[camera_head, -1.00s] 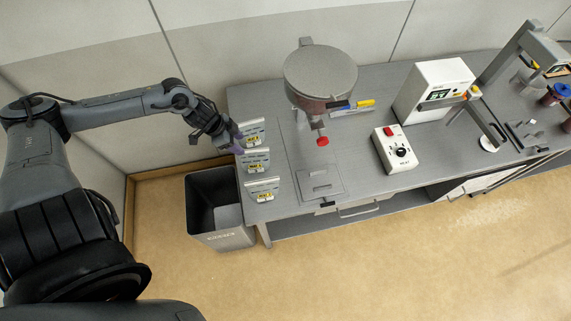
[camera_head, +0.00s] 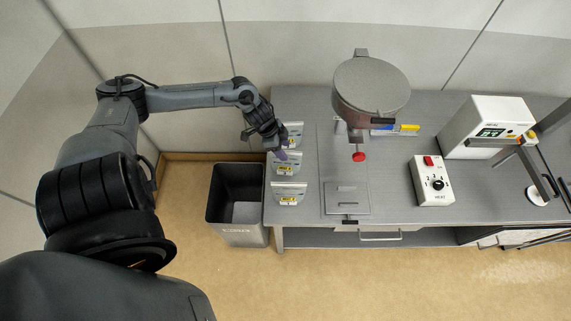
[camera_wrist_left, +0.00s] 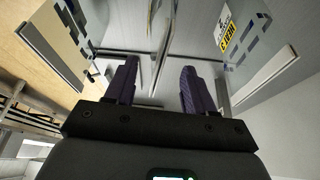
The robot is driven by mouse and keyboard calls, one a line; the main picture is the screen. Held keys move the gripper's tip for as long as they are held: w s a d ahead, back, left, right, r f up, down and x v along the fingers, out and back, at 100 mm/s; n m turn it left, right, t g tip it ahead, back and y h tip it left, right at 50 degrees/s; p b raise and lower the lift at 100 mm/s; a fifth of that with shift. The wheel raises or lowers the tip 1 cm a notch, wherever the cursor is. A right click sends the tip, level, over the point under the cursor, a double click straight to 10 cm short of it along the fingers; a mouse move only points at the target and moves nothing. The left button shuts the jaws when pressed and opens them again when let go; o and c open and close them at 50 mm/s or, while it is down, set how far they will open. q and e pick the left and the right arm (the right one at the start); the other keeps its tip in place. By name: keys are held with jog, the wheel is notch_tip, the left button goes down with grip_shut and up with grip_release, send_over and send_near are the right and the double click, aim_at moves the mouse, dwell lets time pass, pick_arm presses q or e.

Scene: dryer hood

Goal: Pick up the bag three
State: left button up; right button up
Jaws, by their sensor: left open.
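Three pale upright bags with yellow labels stand in a row at the left end of the grey bench: a back bag (camera_head: 296,131), a middle bag (camera_head: 288,169) and a front bag (camera_head: 289,196). The label numbers are too small to read surely in the head view. My left gripper (camera_head: 281,150) is over the bench's left edge, by the back and middle bags. In the left wrist view its purple fingers (camera_wrist_left: 158,88) are open, with a thin upright edge ahead between them. A bag with a yellow label (camera_wrist_left: 226,29) is at the right there. My right gripper is not seen.
A dark bin (camera_head: 237,234) stands on the floor left of the bench (camera_head: 310,226). A round dryer hood (camera_head: 371,85) stands behind and right of the bags. A white control box (camera_head: 432,181) is further right.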

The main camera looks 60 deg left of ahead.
aim_at(287, 154)
pick_arm(q)
jog(key=x, duration=0.4)
jog(key=shift+s+d, duration=0.1)
jog(key=shift+d, duration=0.05)
jog(key=shift+f, duration=0.25)
jog(key=shift+f, duration=0.2)
dwell(0.4)
grip_shut()
